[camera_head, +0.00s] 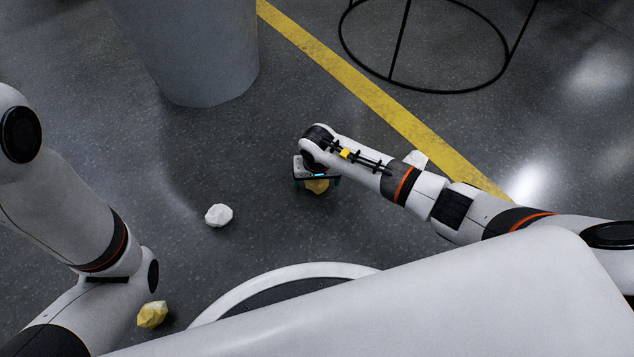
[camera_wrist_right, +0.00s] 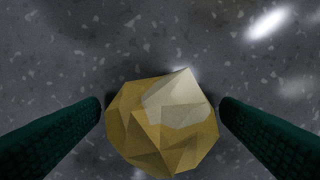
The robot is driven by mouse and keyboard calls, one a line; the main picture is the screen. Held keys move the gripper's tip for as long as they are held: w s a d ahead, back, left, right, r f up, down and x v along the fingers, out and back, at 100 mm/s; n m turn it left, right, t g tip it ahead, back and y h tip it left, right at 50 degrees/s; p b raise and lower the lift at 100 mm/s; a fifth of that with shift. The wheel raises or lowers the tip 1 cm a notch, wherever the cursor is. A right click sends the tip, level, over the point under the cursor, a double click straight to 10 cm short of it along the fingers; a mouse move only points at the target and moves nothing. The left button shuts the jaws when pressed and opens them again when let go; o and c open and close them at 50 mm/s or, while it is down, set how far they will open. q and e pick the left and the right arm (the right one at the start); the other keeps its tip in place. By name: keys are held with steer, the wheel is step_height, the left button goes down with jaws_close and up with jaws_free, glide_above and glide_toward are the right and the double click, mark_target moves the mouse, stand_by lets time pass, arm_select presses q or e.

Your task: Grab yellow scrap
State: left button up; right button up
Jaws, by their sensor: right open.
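A crumpled yellow scrap (camera_wrist_right: 165,128) with a pale patch lies between the two dark green fingers of my right gripper (camera_wrist_right: 160,108) in the right wrist view. The fingers stand apart, one on each side of it. In the head view this yellow scrap (camera_head: 316,186) shows partly under my right gripper (camera_head: 317,182), which is low over the floor and hides some of it. A second yellow scrap (camera_head: 152,314) lies on the floor at the lower left, beside my left arm. My left gripper does not show.
A white crumpled scrap (camera_head: 218,215) lies on open floor left of my right gripper. Another white piece (camera_head: 415,159) shows behind my right forearm. A grey cylinder (camera_head: 190,55) stands at the back. A black wire ring frame (camera_head: 420,90) stands beyond the yellow floor line (camera_head: 370,95).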

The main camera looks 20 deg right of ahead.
steer(key=c, duration=1.1)
steer(key=shift+o, duration=0.2)
